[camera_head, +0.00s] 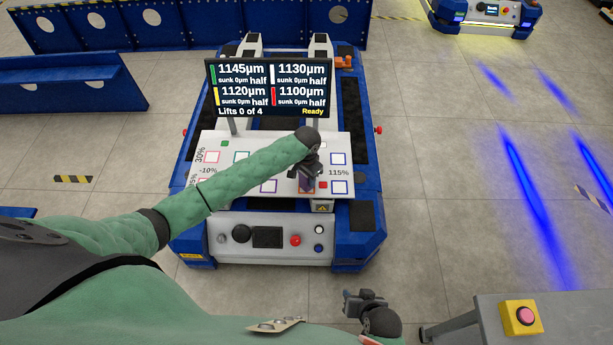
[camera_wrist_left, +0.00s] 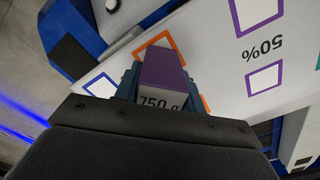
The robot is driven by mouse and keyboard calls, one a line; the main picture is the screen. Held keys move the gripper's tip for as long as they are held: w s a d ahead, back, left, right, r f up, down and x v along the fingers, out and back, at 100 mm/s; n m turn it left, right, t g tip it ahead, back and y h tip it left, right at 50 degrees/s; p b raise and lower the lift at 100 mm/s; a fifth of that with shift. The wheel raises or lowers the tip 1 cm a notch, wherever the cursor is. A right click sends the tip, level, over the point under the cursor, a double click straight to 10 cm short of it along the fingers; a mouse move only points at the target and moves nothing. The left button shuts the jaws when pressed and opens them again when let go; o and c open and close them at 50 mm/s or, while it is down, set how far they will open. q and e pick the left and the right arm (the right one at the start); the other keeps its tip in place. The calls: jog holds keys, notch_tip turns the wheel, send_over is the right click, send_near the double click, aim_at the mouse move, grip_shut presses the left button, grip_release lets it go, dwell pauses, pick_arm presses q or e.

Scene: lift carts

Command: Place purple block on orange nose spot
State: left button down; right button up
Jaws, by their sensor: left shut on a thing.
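The purple block (camera_wrist_left: 162,72) has a purple top and a pale side marked "750 g". My left gripper (camera_wrist_left: 158,88) is shut on it, one finger on each side. In the head view my left gripper (camera_head: 308,178) points down over the right part of the white board. The orange square outline (camera_wrist_left: 156,40) shows around the block in the wrist view; block and gripper hide much of it. I cannot tell whether the block touches the board. My right gripper (camera_head: 364,303) hangs low near the cart's front, off the board; its jaw opening is unclear.
The white board (camera_head: 222,180) on the blue cart (camera_head: 366,210) carries other coloured outlines and small red and green blocks. A display (camera_head: 270,88) stands behind the board and reads "Lifts 0 of 4" and "Ready". A grey table with a pink button (camera_head: 525,316) is at lower right.

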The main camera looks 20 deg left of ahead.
jog(key=shift+r, duration=0.15)
pick_arm(q)
jog(key=c, duration=0.8)
grip_release()
jog(key=shift+c, duration=0.2)
pick_arm(e)
jog(key=shift+w+r, duration=0.1)
pick_arm(q)
notch_tip(320, 180, up, 12)
jog(key=shift+f, duration=0.1)
jog(key=s+d+f+t+h, duration=0.1)
jog(key=s+d+f+h, duration=0.1)
jog(key=s+d+f, duration=0.5)
jog(key=s+d+f+t+h, duration=0.1)
jog(key=s+d+f+h, duration=0.1)
jog(key=s+d+f, duration=0.5)
jog(key=s+n+t, duration=0.3)
jog(key=s, duration=1.6)
jog(key=shift+s+t, duration=0.3)
jog(key=shift+t, duration=0.1)
pick_arm(e)
jog(key=shift+s+r, duration=0.2)
jog(key=shift+r, duration=0.05)
